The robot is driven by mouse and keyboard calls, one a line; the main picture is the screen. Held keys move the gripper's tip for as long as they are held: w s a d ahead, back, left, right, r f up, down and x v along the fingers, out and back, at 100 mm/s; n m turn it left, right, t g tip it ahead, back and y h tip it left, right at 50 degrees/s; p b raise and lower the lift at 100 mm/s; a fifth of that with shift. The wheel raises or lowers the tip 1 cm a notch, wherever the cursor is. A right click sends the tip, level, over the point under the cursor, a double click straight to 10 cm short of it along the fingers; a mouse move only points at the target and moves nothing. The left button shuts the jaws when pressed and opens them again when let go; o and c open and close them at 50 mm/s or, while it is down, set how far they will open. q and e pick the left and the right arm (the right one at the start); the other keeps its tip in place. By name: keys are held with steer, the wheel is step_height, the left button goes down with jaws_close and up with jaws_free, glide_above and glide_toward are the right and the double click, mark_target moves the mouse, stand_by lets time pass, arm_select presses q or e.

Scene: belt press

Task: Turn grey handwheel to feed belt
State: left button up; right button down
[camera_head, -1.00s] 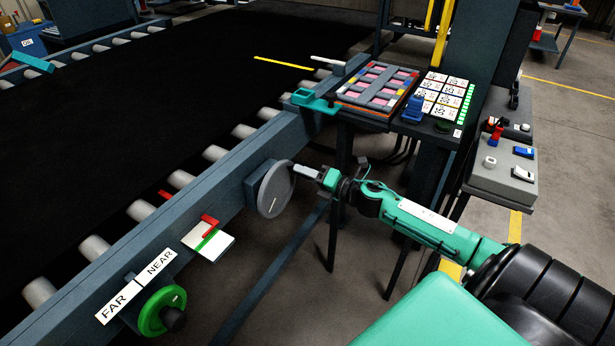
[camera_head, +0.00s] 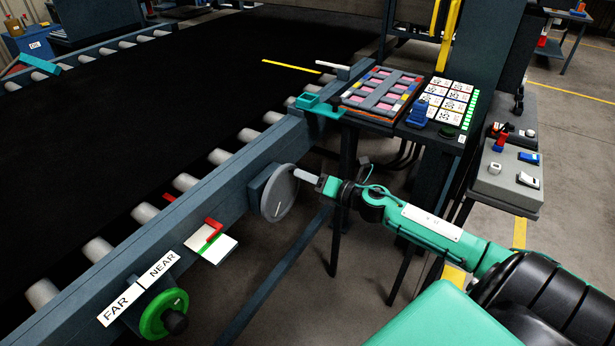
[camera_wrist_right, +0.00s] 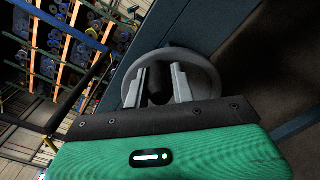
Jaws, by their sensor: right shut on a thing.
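The grey handwheel (camera_head: 275,196) is mounted on the near side of the belt frame, its face toward the lower right. My right gripper (camera_head: 296,173) is at the upper right part of its face. In the right wrist view, its two fingers (camera_wrist_right: 160,88) stand on either side of a dark round knob (camera_wrist_right: 157,84) in front of the grey rim. The gripper is shut on this knob; the fingers partly hide it. The black belt (camera_head: 180,100) lies on rollers, with a yellow line (camera_head: 290,66) across its far right part. My left gripper is not in view.
A green handwheel (camera_head: 160,314) sits lower left beside FAR and NEAR labels. A white plate with a red pointer (camera_head: 211,227) and green line is between the wheels. A teal bracket (camera_head: 322,107) is on the rail. Control panels (camera_head: 507,174) stand right.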

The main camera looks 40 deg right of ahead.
steer(key=c, duration=1.2)
jaws_free()
steer(key=shift+a, duration=0.1)
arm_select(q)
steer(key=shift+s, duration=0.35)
arm_select(e)
steer(key=shift+o, duration=0.2)
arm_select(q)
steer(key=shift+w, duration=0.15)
arm_select(e)
steer(key=shift+s, duration=0.1)
steer(key=shift+s+d+f+b, duration=0.1)
steer(key=shift+s+d+b, duration=0.2)
steer(key=shift+s, duration=0.3)
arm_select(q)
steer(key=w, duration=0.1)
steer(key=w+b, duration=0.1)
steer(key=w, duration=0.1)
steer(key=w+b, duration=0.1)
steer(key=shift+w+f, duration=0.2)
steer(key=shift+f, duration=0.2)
arm_select(e)
steer(key=v, duration=1.2)
steer(key=shift+s, duration=0.15)
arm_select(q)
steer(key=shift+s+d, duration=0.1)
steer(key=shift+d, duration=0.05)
arm_select(e)
steer(key=shift+d, duration=0.1)
